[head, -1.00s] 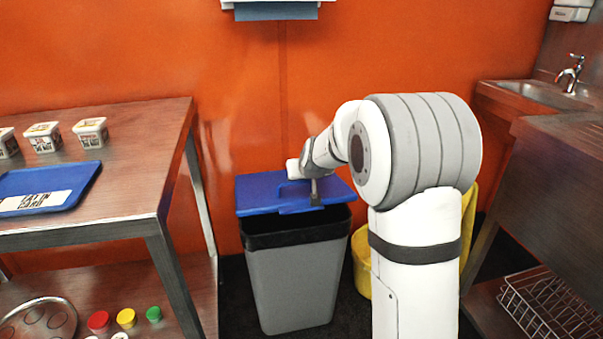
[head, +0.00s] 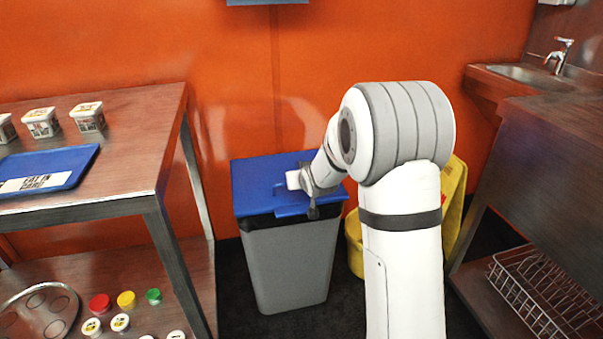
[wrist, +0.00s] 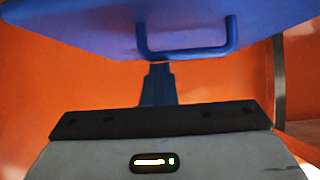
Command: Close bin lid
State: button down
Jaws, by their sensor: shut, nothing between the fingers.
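The bin (head: 288,268) is grey with a black rim and stands on the dark floor between the table and a yellow bucket. Its blue lid (head: 255,185) now lies low over the opening, with a thin strip of black rim showing under its front edge. I cannot tell whether it rests fully on the rim. My gripper (head: 313,212) is shut and empty at the lid's front edge, beside the lid's handle. In the wrist view the lid (wrist: 90,22) and its handle (wrist: 190,52) show just beyond my shut fingers (wrist: 158,72).
A steel table (head: 130,160) with a blue tray (head: 50,168) and white tubs stands at left. The yellow bucket (head: 355,240) is close to the bin's right, partly behind my arm. A sink counter (head: 560,130) and wire rack (head: 535,290) are at right.

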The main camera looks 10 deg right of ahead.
jog(key=shift+s+a+f, duration=0.15)
jog(key=shift+s+f, duration=0.15)
jog(key=shift+f, duration=0.3)
jog(key=shift+s+a+f, duration=0.15)
jog(key=shift+s+f, duration=0.1)
jog(key=shift+f, duration=0.3)
jog(key=shift+r, duration=0.2)
notch_tip(320, 180, up, 5)
jog(key=p, duration=0.3)
jog(key=shift+w+p, duration=0.15)
jog(key=shift+p, duration=0.15)
jog(key=s+d+f, duration=0.1)
jog(key=s, duration=0.8)
jog(key=s+d+r+g+p, duration=0.1)
jog(key=s+r+g+p, duration=0.7)
jog(key=s+r+p, duration=1.9)
notch_tip(320, 180, up, 7)
jog(key=s, duration=0.3)
jog(key=shift+d+m+g+h, duration=0.2)
jog(key=shift+m+g+h, duration=0.2)
jog(key=shift+w+a, duration=0.1)
